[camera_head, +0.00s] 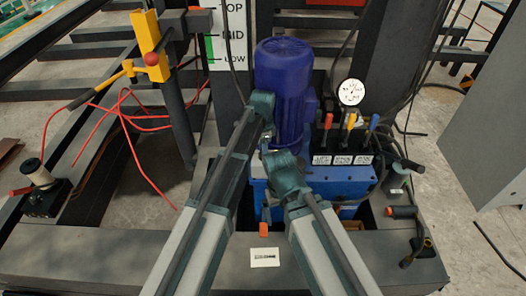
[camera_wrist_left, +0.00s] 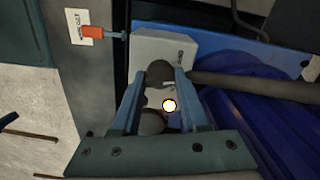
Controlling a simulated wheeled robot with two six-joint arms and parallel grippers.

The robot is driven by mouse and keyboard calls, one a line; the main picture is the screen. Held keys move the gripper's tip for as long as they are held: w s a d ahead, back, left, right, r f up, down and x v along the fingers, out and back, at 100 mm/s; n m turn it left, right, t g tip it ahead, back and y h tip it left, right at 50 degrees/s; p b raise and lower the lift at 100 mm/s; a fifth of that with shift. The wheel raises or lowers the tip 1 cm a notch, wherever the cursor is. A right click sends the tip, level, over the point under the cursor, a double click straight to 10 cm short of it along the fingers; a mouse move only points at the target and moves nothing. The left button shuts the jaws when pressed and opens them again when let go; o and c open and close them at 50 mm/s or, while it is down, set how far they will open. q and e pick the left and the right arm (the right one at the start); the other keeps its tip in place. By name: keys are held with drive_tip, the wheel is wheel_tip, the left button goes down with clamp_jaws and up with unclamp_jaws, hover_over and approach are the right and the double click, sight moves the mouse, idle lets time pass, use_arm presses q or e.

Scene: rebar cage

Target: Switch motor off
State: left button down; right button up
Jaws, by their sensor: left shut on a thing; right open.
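The blue motor (camera_head: 284,62) stands upright on the blue power unit (camera_head: 340,183). My left gripper (camera_wrist_left: 164,76) is in front of a pale grey box (camera_wrist_left: 181,47) beside the motor's ribbed side (camera_wrist_left: 270,110). Its fingertips are shut on a dark round knob (camera_wrist_left: 160,73) on the box. A bright lamp (camera_wrist_left: 169,106) with a yellowish rim shows between the fingers, beside another dark round part (camera_wrist_left: 151,122). My right gripper (camera_head: 267,150) is open and empty in front of the motor's foot.
Three levers with red, yellow and blue tips (camera_head: 350,122) stand right of the motor, below a round gauge (camera_head: 352,92). A red-handled valve (camera_wrist_left: 92,32) sits near the box. Red hoses (camera_head: 125,125) lie at the left. A handheld tool (camera_head: 415,240) lies at the right.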

use_arm(q)
drive_tip(key=n, duration=0.6)
drive_tip(key=shift+n, duration=0.3)
idle(0.4)
drive_tip(key=shift+c, duration=2.1)
unclamp_jaws()
wheel_tip(320, 180, up, 14)
drive_tip(key=p, duration=1.4)
drive_tip(key=shift+f+b, duration=0.3)
wheel_tip(320, 180, down, 13)
drive_tip(key=b, duration=1.2)
drive_tip(key=shift+b, duration=0.4)
